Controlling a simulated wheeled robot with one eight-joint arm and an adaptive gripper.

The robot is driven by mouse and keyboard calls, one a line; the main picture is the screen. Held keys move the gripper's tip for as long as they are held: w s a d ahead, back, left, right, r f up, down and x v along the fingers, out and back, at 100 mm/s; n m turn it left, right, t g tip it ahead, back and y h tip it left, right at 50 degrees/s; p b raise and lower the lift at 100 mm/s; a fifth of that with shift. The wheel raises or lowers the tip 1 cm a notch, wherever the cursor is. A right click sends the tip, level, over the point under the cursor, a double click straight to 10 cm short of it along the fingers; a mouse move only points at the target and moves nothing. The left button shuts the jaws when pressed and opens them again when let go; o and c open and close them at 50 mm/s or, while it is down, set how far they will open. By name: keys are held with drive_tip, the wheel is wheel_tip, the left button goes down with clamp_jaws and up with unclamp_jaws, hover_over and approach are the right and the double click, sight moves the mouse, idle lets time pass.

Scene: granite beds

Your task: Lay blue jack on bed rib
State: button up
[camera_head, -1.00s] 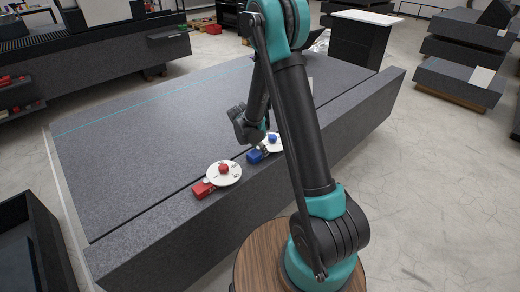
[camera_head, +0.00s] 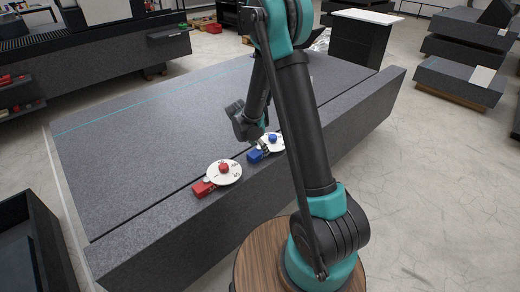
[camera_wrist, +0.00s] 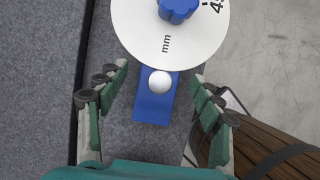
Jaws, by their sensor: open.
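The blue jack (camera_head: 256,156) lies on the front rib (camera_head: 185,222) of the granite bed, with its white round dial and blue knob (camera_head: 273,139) at its right end. In the wrist view the blue jack body (camera_wrist: 153,106) sits between the spread fingers, with a white ball on it and the dial above. My gripper (camera_wrist: 158,98) is open around the jack, and the fingers appear apart from it. In the head view my gripper (camera_head: 262,146) is at the jack, partly hidden by my arm.
A red jack (camera_head: 203,188) with a white dial (camera_head: 228,174) lies on the same rib to the left. A dark groove separates the rib from the wide bed surface (camera_head: 130,140). A dark tray (camera_head: 35,245) stands at the lower left. The bed behind the jacks is clear.

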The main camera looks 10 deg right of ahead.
drive_tip(key=v, duration=1)
drive_tip(key=shift+s, duration=0.1)
drive_tip(key=s+d+m+y, duration=0.1)
drive_tip(key=s+d+m, duration=0.2)
drive_tip(key=s+m, duration=0.5)
drive_tip(key=s+d+r+m+t+y, duration=0.1)
drive_tip(key=s+d+m, duration=0.3)
drive_tip(key=s+m, duration=0.4)
drive_tip(key=s+d+m+y, duration=0.1)
drive_tip(key=s+d+m, duration=0.3)
drive_tip(key=s+m, duration=0.5)
drive_tip(key=shift+d+r+y, duration=0.25)
drive_tip(key=shift+r+y, duration=0.1)
drive_tip(key=shift+y, duration=0.05)
drive_tip(key=shift+w, duration=0.1)
